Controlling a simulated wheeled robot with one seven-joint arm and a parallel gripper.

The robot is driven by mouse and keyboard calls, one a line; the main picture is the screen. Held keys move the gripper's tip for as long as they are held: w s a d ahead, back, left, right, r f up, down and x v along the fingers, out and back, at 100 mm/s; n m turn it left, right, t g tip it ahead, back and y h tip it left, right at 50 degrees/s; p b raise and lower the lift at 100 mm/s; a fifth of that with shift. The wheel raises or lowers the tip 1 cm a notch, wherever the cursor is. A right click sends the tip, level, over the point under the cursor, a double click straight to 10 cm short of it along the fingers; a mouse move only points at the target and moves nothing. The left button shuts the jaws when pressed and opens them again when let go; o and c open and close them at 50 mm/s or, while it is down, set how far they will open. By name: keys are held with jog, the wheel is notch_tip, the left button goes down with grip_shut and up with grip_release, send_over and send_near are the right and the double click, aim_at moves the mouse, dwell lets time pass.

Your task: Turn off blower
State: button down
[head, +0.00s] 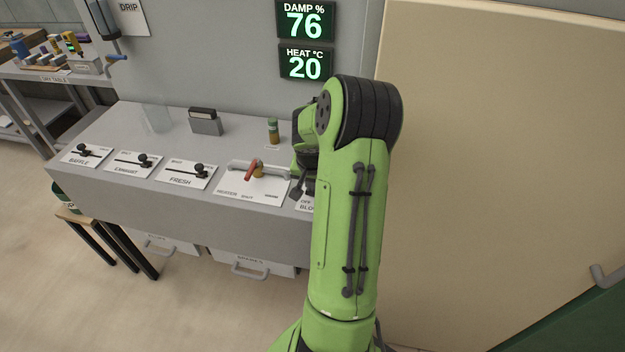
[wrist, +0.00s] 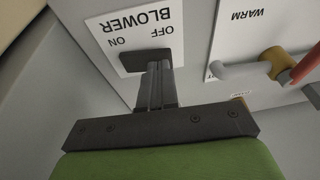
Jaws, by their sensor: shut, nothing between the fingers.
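The white blower plate (wrist: 112,30) shows upside down in the wrist view, with the words BLOWER, ON and OFF. A dark switch block (wrist: 133,61) sits on it, partly hidden by my fingers. My gripper (wrist: 158,66) is shut and empty, its fingertips over the switch block; I cannot tell whether they touch it. In the head view, only the left edge of the blower plate (head: 304,205) shows, and my arm hides the rest. My gripper (head: 297,191) is just above that edge. The switch position cannot be read.
Left of the blower plate is the heater plate (head: 236,190) with a red-handled lever (head: 252,170) and a grey bar. Further left are the FRESH (head: 178,179), EXHAUST and BAFFLE levers. Displays read DAMP 76 (head: 305,22) and HEAT 20 (head: 305,63). A large beige panel (head: 490,150) stands on the right.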

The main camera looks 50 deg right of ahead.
jog(key=shift+w+a+f+g+b, duration=0.15)
jog(key=shift+w+f+g+b, duration=0.15)
jog(key=shift+f+g, duration=0.2)
jog(key=shift+h, duration=0.3)
jog(key=shift+s+d+r, duration=0.15)
jog(key=shift+s+d, duration=0.05)
jog(key=shift+s, duration=0.2)
jog(key=shift+s+d+r, duration=0.1)
jog(key=shift+s+d, duration=0.05)
jog(key=shift+s, duration=0.25)
jog(key=shift+w, duration=0.1)
jog(key=r+p, duration=0.2)
jog(key=r, duration=0.1)
jog(key=r+p, duration=0.1)
jog(key=shift+w+a+r, duration=0.1)
jog(key=shift+w+r, duration=0.1)
jog(key=shift+w, duration=0.1)
jog(key=w+a+r+p, duration=0.1)
jog(key=a+r, duration=0.2)
jog(key=r, duration=0.5)
jog(key=shift+w+a+r, duration=0.15)
jog(key=shift+a+r, duration=0.25)
